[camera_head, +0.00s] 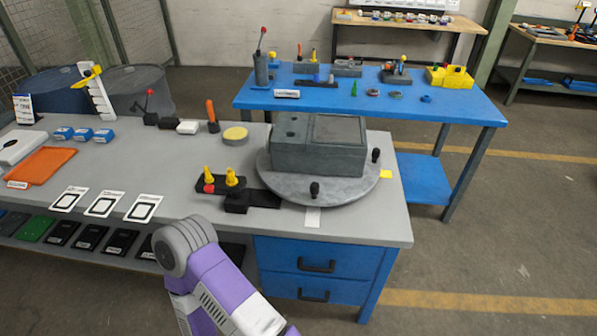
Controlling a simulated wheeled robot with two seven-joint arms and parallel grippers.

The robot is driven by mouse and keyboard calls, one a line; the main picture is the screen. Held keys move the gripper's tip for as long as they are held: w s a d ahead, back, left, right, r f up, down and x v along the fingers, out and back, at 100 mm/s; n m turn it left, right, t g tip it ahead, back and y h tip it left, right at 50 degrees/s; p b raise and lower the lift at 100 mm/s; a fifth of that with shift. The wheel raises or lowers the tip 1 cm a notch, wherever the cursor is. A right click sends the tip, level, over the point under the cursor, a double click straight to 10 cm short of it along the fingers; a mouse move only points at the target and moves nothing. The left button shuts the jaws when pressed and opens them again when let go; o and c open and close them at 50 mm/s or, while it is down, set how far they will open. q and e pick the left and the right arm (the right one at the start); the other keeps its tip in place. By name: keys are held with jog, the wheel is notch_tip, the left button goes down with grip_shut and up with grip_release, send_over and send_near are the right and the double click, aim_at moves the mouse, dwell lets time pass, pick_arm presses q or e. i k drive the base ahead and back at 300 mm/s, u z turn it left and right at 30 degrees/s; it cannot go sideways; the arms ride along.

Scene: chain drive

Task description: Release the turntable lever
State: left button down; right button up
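The round grey turntable (345,190) is on the right part of the grey workbench, with a dark grey box-shaped housing (318,160) on it. Black knobs (314,188) and (376,155) stand at its rim. Left of it is a black fixture (236,202) with yellow knobs (231,177) and a red knob (209,188); a flat black piece runs from it to the turntable edge. I cannot tell which of these parts is the turntable lever. A purple and grey link of my arm is in front of the bench; neither gripper shows.
An orange-handled lever (212,115) and a red-knobbed lever (150,102) stand at the bench's back edge. A yellow-topped disc (235,135) is nearby. White cards (103,203) lie along the front. A blue table (440,112) with small parts stands behind.

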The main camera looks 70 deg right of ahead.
aim_at(236, 192)
jog(key=z, duration=2.25)
jog(key=i, duration=0.25)
